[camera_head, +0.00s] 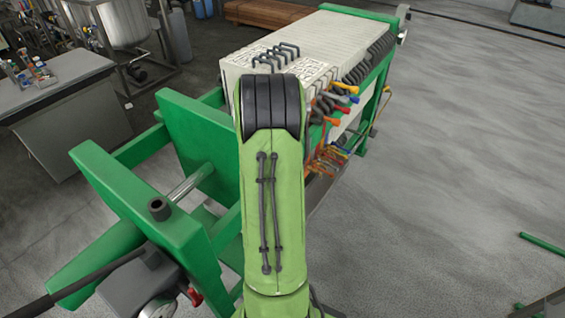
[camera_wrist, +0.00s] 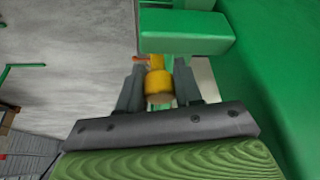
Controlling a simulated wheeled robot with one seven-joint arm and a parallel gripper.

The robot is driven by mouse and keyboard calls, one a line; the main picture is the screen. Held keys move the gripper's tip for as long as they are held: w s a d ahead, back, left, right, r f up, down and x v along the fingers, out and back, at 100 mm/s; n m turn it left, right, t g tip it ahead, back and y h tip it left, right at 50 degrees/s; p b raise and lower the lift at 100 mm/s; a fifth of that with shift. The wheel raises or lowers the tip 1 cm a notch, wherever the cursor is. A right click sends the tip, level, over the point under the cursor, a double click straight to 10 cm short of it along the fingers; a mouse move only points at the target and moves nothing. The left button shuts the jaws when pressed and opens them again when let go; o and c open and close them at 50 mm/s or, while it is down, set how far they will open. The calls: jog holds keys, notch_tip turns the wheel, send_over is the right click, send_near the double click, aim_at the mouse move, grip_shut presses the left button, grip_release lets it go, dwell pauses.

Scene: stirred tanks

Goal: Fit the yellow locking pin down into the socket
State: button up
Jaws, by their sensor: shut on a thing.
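The yellow locking pin (camera_wrist: 158,86) is between the two grey fingers of my gripper (camera_wrist: 158,92) in the wrist view. My gripper is shut on it. The pin's round end faces the camera, and its narrower part reaches up the picture towards a green block (camera_wrist: 185,32). I cannot tell whether pin and block touch. The head view shows neither pin nor gripper; my green arm covers the middle. No socket can be made out for certain in either view.
A green press frame (camera_head: 190,140) with pale stacked plates (camera_head: 335,40) stands behind my arm. Coloured valve handles (camera_head: 345,90) line its right side. A dark round fitting (camera_head: 158,209) sits on the frame at left. A grey bench (camera_head: 60,85) stands far left. Floor at right is mostly clear.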

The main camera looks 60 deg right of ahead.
jog(key=shift+f, duration=0.45)
jog(key=o, duration=1.1)
jog(key=shift+r, duration=0.1)
jog(key=p+v, duration=0.2)
jog(key=v, duration=1.3)
jog(key=shift+a+r, duration=0.2)
jog(key=shift+r, duration=0.1)
